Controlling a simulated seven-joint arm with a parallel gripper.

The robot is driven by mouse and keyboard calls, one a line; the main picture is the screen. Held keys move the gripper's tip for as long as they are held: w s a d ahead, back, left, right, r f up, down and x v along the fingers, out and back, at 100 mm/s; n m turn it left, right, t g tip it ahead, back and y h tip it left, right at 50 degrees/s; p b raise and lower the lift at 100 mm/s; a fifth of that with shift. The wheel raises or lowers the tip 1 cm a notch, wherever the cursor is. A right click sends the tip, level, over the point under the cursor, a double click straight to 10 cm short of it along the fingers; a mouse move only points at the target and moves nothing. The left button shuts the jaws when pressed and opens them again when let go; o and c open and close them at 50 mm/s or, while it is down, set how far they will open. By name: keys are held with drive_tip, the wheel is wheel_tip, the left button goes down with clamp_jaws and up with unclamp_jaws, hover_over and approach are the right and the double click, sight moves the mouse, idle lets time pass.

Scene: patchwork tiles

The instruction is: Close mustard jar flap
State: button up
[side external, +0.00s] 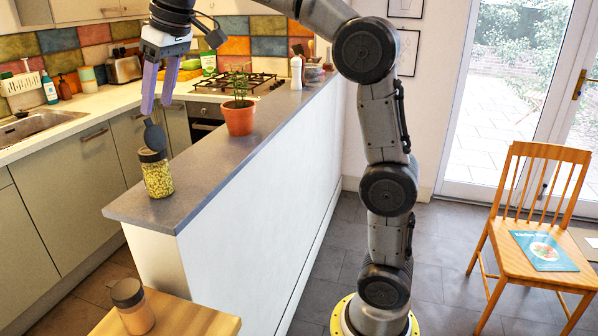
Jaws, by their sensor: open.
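A glass jar (157,178) with yellow-green contents, which I take for the mustard jar, stands upright near the front end of the grey ledge. It has a dark lid, and its round dark flap (155,136) stands up, open, above the lid. My gripper (157,107) is above the jar with its two purple fingers pointing down. The fingers are apart with nothing between them. The fingertips are just above the flap's upper edge in the picture; I cannot tell whether they touch it.
A potted plant (239,117) stands on the ledge behind the jar. Another jar (132,305) with a dark lid stands on a wooden table (185,318) at the bottom. A chair (532,235) holding a booklet (543,251) is at the right. The ledge around the jar is clear.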

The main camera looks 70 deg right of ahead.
drive_tip(key=s+f+v, duration=0.1)
drive_tip(key=s+v, duration=0.2)
drive_tip(key=v, duration=1.2)
drive_tip(key=s+a+f, duration=0.2)
drive_tip(key=s+f, duration=0.1)
drive_tip(key=s, duration=0.5)
drive_tip(key=s+f, duration=0.4)
drive_tip(key=f, duration=0.6)
drive_tip(key=s+f, duration=0.5)
drive_tip(key=f, duration=0.4)
drive_tip(key=shift+s+a+f, duration=0.2)
drive_tip(key=shift+s+f, duration=0.05)
drive_tip(key=shift+f, duration=0.15)
